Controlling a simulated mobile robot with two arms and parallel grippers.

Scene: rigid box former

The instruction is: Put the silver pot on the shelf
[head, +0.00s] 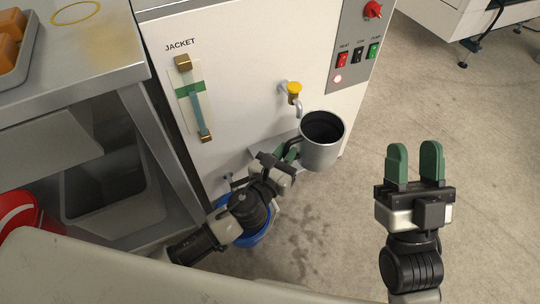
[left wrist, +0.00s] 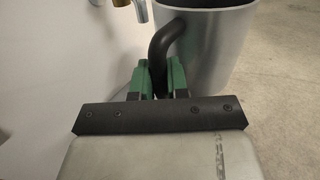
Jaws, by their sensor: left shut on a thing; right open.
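The silver pot (head: 325,155) is upright, with a dark inside and a black handle on its left. It stands just right of and below the small tap (head: 297,100) on the white machine's front. My left gripper (head: 291,151) is shut on the handle. In the left wrist view the green fingers (left wrist: 160,78) sit on either side of the black handle, beside the pot's wall (left wrist: 210,50). A small grey shelf (head: 262,163) juts from the machine, partly hidden behind the gripper and pot; I cannot tell whether the pot touches it. My right gripper (head: 413,165) is open and empty.
A blue container (head: 262,236) is below my left arm. A steel table (head: 90,65) with a tray (head: 18,60) of orange blocks and a grey bin (head: 110,205) beneath stands left, near a red bucket (head: 20,208).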

